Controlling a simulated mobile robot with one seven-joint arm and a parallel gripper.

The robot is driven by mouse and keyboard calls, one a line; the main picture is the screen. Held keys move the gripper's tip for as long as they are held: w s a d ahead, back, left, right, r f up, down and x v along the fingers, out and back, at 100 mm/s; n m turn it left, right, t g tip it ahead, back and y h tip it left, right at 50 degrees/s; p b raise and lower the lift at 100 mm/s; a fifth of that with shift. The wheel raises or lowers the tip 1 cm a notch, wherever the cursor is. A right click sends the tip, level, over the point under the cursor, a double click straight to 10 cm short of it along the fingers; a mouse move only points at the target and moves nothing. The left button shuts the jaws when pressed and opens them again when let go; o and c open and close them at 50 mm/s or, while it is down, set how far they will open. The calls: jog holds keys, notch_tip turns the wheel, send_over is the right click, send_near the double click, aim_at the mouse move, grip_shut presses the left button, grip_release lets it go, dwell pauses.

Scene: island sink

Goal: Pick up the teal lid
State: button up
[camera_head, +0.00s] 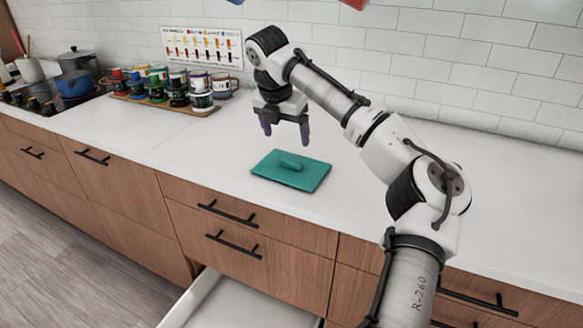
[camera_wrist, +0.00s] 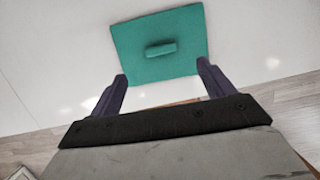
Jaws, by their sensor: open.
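The teal lid (camera_head: 291,170) is a flat rectangle with a raised bar handle on top. It lies on the white countertop near the front edge. My gripper (camera_head: 286,138) is open and empty, pointing down above the lid and apart from it. In the wrist view the lid (camera_wrist: 160,65) lies beyond my open fingertips (camera_wrist: 160,70), with its handle (camera_wrist: 160,50) roughly centred between them. Nothing hides the lid's top in the head view.
Several mugs and small jars stand on a wooden tray (camera_head: 125,98) at the back left. A blue pot (camera_head: 74,84) is on the stove at the far left. An open drawer (camera_head: 240,302) juts out below the counter. The counter around the lid is clear.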

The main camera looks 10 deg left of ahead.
aim_at(291, 161)
jog(key=p+x, duration=0.1)
jog(key=x, duration=0.8)
jog(key=shift+f, duration=0.1)
jog(key=shift+c, duration=0.3)
jog(key=c, duration=1)
